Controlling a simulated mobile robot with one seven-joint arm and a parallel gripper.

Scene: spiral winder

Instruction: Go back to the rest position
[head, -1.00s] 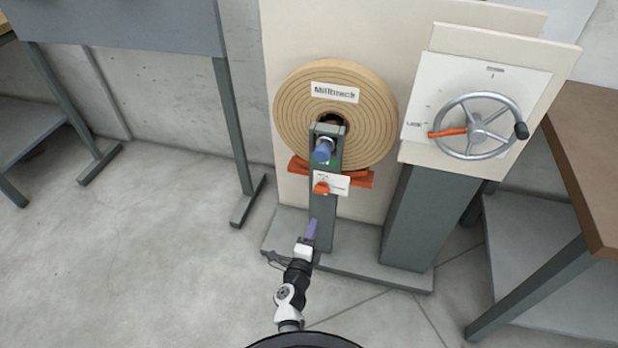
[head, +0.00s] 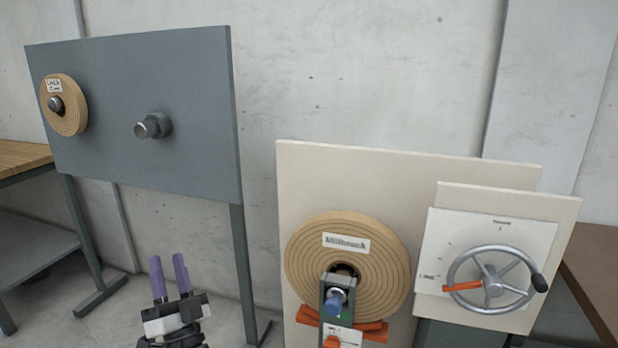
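My gripper (head: 169,277) is raised at the lower left of the head view, with its two purple fingers pointing up and apart. Nothing is between the fingers. It is in front of the floor area below the grey board, left of the winder and apart from it. The winder carries a large tan roll (head: 300,262) labelled "Millbrook". A grey post with a blue knob (head: 336,301) stands in front of the roll's centre. The lower part of the arm is out of view.
A grey board (head: 200,75) holds a small tan roll (head: 68,118) on one peg and an empty peg (head: 153,126). A handwheel (head: 492,280) with an orange pointer (head: 462,287) is at right. A wooden table (head: 22,154) is at far left, another (head: 592,285) at far right.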

